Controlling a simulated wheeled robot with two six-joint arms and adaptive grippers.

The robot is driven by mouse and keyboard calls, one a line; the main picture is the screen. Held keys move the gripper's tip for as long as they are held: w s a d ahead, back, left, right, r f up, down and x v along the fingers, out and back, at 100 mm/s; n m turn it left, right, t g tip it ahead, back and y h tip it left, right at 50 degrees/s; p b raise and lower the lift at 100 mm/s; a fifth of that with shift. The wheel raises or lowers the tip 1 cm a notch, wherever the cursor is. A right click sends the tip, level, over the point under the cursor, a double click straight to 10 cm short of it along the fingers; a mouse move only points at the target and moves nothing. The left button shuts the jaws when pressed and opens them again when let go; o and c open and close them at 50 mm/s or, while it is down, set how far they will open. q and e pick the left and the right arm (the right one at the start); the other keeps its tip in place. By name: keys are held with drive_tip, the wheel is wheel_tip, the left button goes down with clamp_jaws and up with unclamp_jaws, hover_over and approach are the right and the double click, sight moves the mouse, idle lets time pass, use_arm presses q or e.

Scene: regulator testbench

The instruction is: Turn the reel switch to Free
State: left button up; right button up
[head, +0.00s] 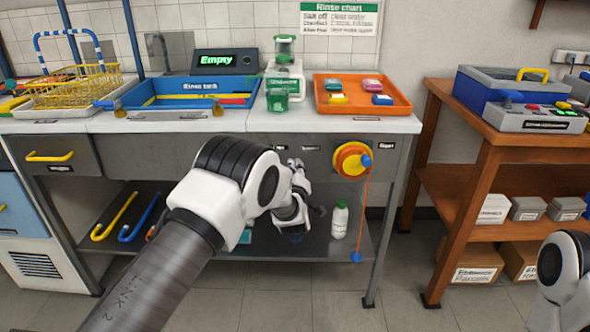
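The orange and yellow reel (345,162) with a blue knob is mounted on the grey front panel of the bench. An orange cord hangs from it to a blue end piece (356,257). Small labels (386,146) sit on the panel on both sides of the reel, too small to read surely. I cannot make out the reel switch or its setting; my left arm covers part of the panel. My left gripper (297,166) is at the panel, left of the reel and apart from it. Its fingers are small and partly hidden, so their opening is unclear. My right gripper is out of view.
The bench top holds a blue rinse tank (190,92), a yellow wire basket (75,90), a green and white device (284,75) and an orange tray (362,105). A white bottle (340,219) stands on the lower shelf. A wooden table (480,140) is at right, with floor between.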

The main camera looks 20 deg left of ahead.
use_arm(q)
drive_tip(key=shift+r, duration=0.1)
drive_tip(key=v, duration=1.2)
